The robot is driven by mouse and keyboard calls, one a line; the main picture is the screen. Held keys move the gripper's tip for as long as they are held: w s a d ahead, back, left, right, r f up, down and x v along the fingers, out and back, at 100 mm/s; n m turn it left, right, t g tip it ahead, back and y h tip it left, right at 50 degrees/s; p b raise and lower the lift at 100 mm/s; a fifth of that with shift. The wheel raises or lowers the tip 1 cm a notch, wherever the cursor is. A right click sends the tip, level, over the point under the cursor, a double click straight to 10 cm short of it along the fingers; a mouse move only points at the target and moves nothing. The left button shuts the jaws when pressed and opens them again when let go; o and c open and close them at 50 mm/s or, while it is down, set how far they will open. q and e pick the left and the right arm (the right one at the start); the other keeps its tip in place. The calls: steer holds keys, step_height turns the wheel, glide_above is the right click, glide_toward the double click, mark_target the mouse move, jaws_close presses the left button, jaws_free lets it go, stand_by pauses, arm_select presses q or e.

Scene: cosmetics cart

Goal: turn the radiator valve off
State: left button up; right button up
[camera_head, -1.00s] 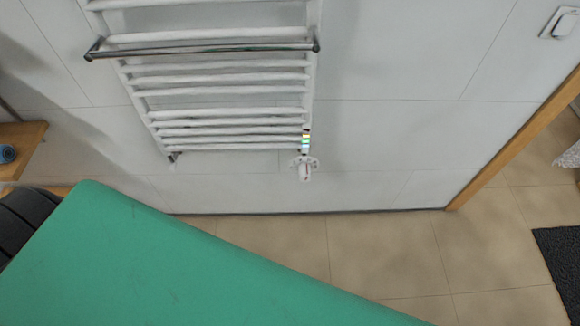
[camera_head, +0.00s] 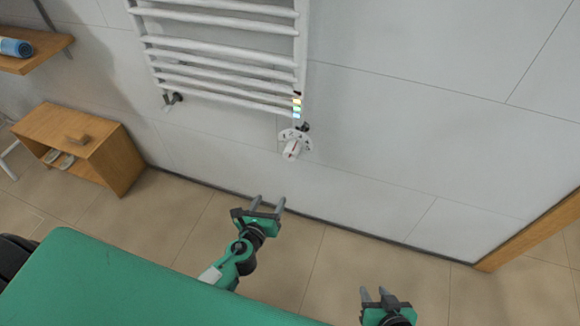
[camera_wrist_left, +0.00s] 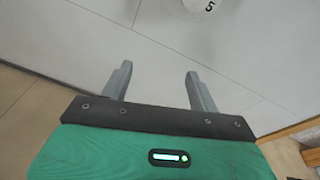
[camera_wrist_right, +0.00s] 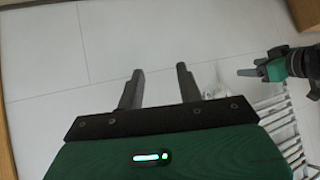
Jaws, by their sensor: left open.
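The radiator valve is a white knob with dark marks and a red mark (camera_head: 291,148). It sits at the lower right end of the white towel radiator (camera_head: 225,62) on the wall. Part of it, with a "5", shows at the top edge of the left wrist view (camera_wrist_left: 198,4). My left gripper (camera_head: 269,200) is open and empty, below and slightly left of the knob in the head view, not touching it. My right gripper (camera_head: 375,292) is open and empty, lower and further right. The left gripper also shows at the right of the right wrist view (camera_wrist_right: 245,72).
A wooden cabinet (camera_head: 118,160) stands at the left wall, with a shelf holding a blue roll (camera_head: 15,47) above it. A wooden door frame (camera_head: 530,235) is at the right. Tiled floor lies open along the wall.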

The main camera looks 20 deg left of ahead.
mark_target(289, 157)
arm_select(q)
step_height(289, 157, up, 7)
steer(key=w+d+m+t+b, duration=0.2)
steer(key=m, duration=0.2)
steer(key=shift+h, duration=0.3)
steer(key=w, duration=1.1)
steer(key=shift+w+f, duration=0.15)
steer(key=shift+w, duration=0.65)
arm_select(e)
step_height(289, 157, up, 6)
steer(key=t, duration=0.1)
steer(key=shift+a+r+y, duration=0.2)
steer(key=shift+a+y, duration=0.1)
steer(key=shift+y, duration=0.1)
steer(key=shift+s, duration=0.15)
arm_select(q)
steer(key=c, duration=1)
arm_select(e)
steer(key=shift+s+f, duration=0.1)
steer(key=shift+f, duration=0.05)
